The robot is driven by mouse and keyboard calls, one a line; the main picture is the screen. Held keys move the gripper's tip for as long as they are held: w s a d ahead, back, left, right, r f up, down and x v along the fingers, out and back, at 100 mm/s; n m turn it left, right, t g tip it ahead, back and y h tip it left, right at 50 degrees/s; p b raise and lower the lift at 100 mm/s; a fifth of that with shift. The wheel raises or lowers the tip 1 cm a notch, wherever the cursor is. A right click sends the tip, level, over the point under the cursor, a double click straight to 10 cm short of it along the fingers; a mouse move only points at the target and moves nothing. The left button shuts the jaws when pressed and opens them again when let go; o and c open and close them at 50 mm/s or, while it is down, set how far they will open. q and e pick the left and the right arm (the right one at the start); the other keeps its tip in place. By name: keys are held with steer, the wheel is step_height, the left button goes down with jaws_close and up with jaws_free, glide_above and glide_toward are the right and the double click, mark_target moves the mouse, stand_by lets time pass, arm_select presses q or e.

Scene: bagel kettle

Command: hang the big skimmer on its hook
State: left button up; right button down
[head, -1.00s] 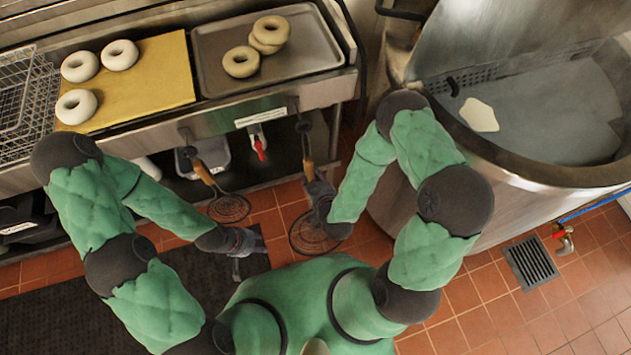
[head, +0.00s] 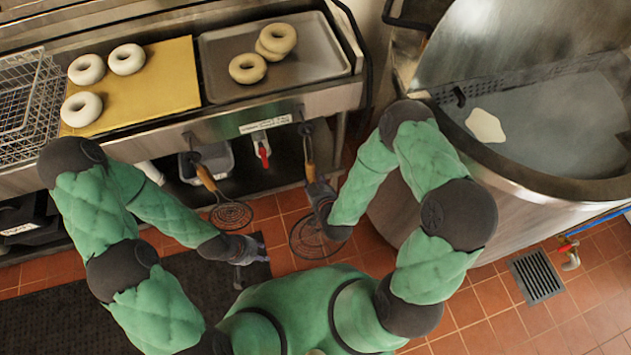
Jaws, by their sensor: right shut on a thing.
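The big skimmer has a wooden handle (head: 309,150) and a round dark wire disc (head: 308,240) low over the floor. My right gripper (head: 317,188) is shut on the lower part of its handle, and the disc is partly hidden behind my wrist. The dark loop (head: 304,128) at the handle's top is close to the counter's front rail, by a small bracket (head: 298,112); I cannot tell whether it is on a hook. My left gripper (head: 252,252) is low, left of the disc and apart from it; its jaw opening is unclear.
A smaller skimmer (head: 206,180) hangs at the rail to the left. A red-handled tap (head: 263,150) sits between the skimmers. A tray (head: 215,60) and a yellow board (head: 175,75) hold bagels above. The large kettle (head: 560,195) stands to the right.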

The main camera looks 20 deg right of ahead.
steer(key=c, duration=0.6)
jaws_free()
steer(key=v, duration=1.2)
steer(key=shift+d, duration=0.1)
